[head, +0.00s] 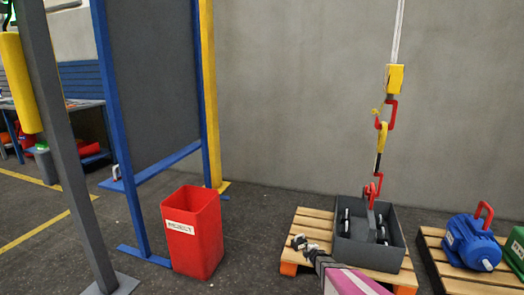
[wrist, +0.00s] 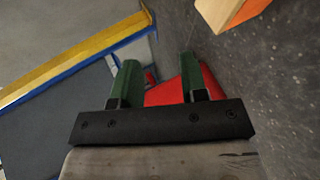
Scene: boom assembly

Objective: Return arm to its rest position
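My gripper (head: 299,242) is low in the head view, in front of the wooden pallet with the grey bin, and looks small there. In the wrist view my gripper (wrist: 157,68) shows two green fingers standing well apart with nothing between them, so it is open and empty. Part of my arm, pink and white, enters from the bottom edge of the head view.
A red reject bin (head: 194,234) stands left of my gripper. A grey bin (head: 369,250) sits on a wooden pallet (head: 315,222), under a hoist hook (head: 372,190) with red links. A blue motor (head: 472,243) is at right. Blue-framed panel (head: 155,75) stands behind.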

